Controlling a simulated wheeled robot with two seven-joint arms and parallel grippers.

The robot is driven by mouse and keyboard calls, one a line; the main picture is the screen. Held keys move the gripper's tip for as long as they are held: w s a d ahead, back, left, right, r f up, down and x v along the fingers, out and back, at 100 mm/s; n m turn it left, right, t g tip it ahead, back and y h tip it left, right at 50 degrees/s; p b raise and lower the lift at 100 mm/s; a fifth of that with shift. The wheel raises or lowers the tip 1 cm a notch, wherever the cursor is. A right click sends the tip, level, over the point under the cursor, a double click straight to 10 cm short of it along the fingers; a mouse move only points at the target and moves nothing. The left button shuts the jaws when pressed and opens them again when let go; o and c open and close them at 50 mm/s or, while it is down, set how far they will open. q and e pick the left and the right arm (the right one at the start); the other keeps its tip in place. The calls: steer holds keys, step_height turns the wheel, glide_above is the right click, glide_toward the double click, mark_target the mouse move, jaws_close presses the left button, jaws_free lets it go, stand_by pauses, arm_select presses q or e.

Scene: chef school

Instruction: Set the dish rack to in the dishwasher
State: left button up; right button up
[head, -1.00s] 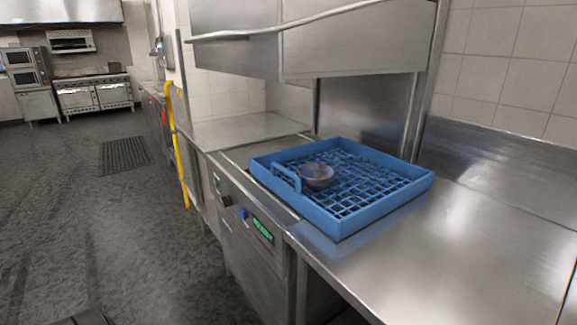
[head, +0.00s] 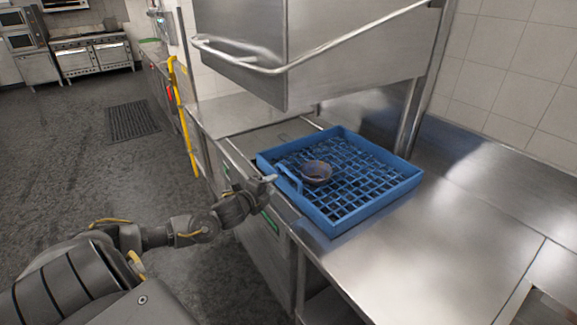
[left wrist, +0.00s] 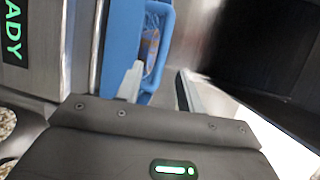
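The blue dish rack (head: 375,205) sits flat, partly on the steel counter and partly at the dishwasher's opening. A small brownish bowl (head: 316,172) rests on its grid near the handle side. The dishwasher (head: 310,50) has its hood raised, with a bar handle across the front. My left gripper (head: 269,180) is at the rack's left side, close to its loop handle (head: 288,180). In the left wrist view the two fingers (left wrist: 158,88) are apart, with the blue rack (left wrist: 121,45) just beyond them. Contact with the handle cannot be told. My right gripper is not in view.
The steel counter (head: 440,215) is clear to the right of the rack. A tiled wall (head: 510,80) stands behind it. A yellow rail (head: 181,115) stands left of the dishwasher. The floor with a dark mat (head: 132,120) is open at left.

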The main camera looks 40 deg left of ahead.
mark_target(289, 172)
arm_select(q)
steer(key=p+x, duration=0.1)
steer(key=x, duration=0.6)
steer(key=p+x, duration=0.1)
steer(key=x, duration=0.2)
steer(key=shift+w+r+p, duration=0.2)
steer(key=shift+w+p, duration=0.1)
steer(key=shift+w, duration=0.15)
jaws_close()
